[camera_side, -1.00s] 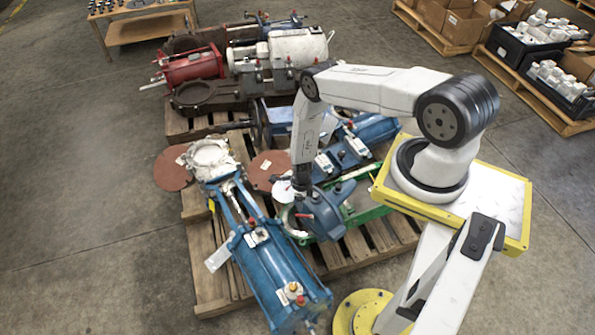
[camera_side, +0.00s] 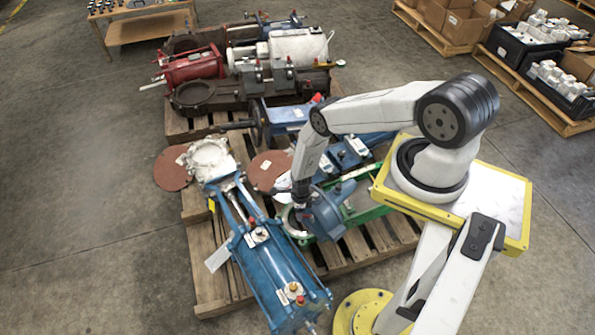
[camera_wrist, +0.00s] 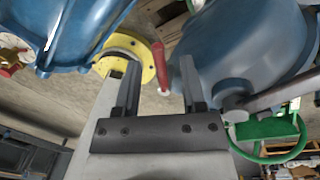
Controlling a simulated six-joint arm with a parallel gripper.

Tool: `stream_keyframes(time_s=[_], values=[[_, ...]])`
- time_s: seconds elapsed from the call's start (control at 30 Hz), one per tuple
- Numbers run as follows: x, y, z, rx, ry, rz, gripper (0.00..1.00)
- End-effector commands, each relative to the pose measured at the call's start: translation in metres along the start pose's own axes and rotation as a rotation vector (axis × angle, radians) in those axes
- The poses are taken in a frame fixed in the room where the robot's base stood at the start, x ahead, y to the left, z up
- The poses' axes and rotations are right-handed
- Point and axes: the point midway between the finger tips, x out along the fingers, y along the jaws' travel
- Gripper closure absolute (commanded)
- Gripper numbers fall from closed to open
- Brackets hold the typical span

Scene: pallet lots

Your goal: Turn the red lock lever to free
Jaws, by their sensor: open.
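The red lever (camera_wrist: 161,68) shows in the wrist view, standing beyond and between the two fingers of my gripper (camera_wrist: 160,75). Its lower end is pale and round. There is open space between the lever and each finger, and I see no contact. A yellow round flange (camera_wrist: 148,68) lies just left of the lever, and a large blue housing (camera_wrist: 245,45) stands to its right. In the side view my gripper (camera_side: 303,207) is down beside the blue valve body (camera_side: 325,212), and its fingers are hard to make out there. I cannot pick out the lever in that view.
A long blue cylinder unit (camera_side: 270,270) lies left of my gripper on the wooden pallet (camera_side: 205,265). A green frame (camera_side: 365,213) lies to the right. In the wrist view a blue body (camera_wrist: 85,30) crowds the upper left. Bare floor is at the far left.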

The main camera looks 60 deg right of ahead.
Motion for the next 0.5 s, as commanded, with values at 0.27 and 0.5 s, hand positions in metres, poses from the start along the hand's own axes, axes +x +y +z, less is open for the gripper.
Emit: stream_keyframes(time_s=[0.27, 0.5], values=[[0.0028, 0.0004, -0.0003, 0.000, 0.001, 0.000, 0.47], [0.0026, 0.0002, -0.0002, 0.000, 0.000, 0.000, 0.73]])
